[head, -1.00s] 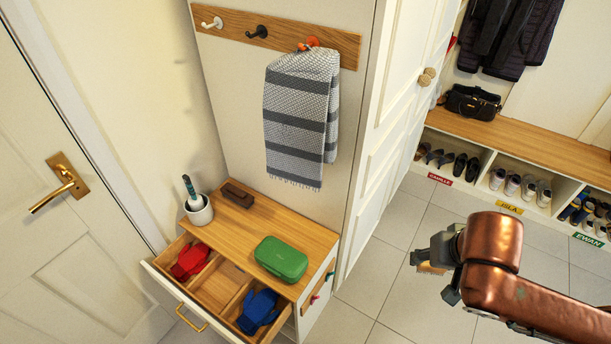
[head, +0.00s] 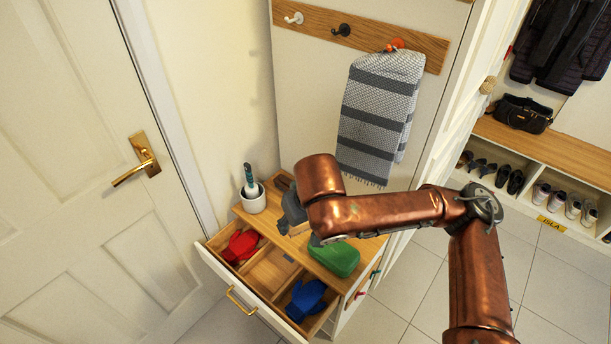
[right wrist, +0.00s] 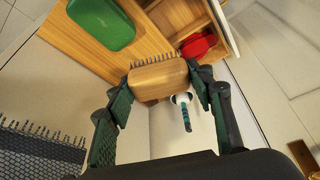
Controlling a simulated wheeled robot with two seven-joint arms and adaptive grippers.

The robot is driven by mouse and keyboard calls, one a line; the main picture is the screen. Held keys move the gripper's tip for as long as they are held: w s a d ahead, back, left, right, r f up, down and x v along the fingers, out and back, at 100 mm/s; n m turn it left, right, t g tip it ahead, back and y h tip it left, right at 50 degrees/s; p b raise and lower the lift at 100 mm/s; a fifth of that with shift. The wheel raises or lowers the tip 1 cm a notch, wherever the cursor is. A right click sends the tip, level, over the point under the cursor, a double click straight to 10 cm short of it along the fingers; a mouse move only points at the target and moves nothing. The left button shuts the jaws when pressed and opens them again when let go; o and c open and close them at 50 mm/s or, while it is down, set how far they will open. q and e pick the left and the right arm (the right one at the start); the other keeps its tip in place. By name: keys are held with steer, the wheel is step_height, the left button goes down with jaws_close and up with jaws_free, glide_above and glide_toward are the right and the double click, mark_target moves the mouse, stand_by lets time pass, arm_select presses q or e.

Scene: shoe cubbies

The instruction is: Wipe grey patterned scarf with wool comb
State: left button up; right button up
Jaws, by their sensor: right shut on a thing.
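The grey patterned scarf (head: 375,120) hangs from the orange hook on the wall rail in the head view. Its fringed end (right wrist: 40,150) shows at the lower left of the right wrist view. My right gripper (right wrist: 160,90) is shut on the wool comb (right wrist: 158,75), a light wooden block with a row of dark teeth pointing away from the gripper. In the head view my right gripper (head: 293,212) is over the cabinet top, left of and below the scarf, with the comb (head: 300,230) partly hidden. The comb and scarf are apart. My left gripper is out of view.
The cabinet top holds a green case (head: 338,260), a white cup (head: 253,202) with a teal-handled brush and a dark brown block (head: 283,183). The open drawer (head: 268,270) holds red gloves (head: 240,246) and blue gloves (head: 306,298). A door is at left.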

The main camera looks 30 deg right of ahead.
steer(key=w+d+r+n+g+h+p, duration=0.1)
steer(key=w+d+r+n+h+p, duration=0.1)
steer(key=w+d+r+p, duration=0.45)
steer(key=n+t+h+p, duration=0.8)
steer(key=n+p, duration=0.7)
steer(key=p, duration=1.8)
glide_toward(354, 151)
steer(key=a+f, duration=0.1)
steer(key=a, duration=0.1)
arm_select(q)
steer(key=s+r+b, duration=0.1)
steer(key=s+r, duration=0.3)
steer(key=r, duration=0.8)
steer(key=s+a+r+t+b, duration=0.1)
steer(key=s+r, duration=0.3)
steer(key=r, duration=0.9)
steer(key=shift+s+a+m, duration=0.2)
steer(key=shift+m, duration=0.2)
arm_select(e)
steer(key=shift+t+y, duration=0.4)
steer(key=shift+t, duration=0.1)
steer(key=shift+w+d+f, duration=0.1)
steer(key=shift+w+d, duration=0.5)
steer(key=shift+d, duration=0.2)
steer(key=shift+w+d+f, duration=0.1)
steer(key=shift+w+d, duration=0.45)
steer(key=shift+d, duration=0.3)
steer(key=shift+w+d+f, duration=0.15)
steer(key=shift+w+d, duration=0.45)
steer(key=shift+d, duration=0.2)
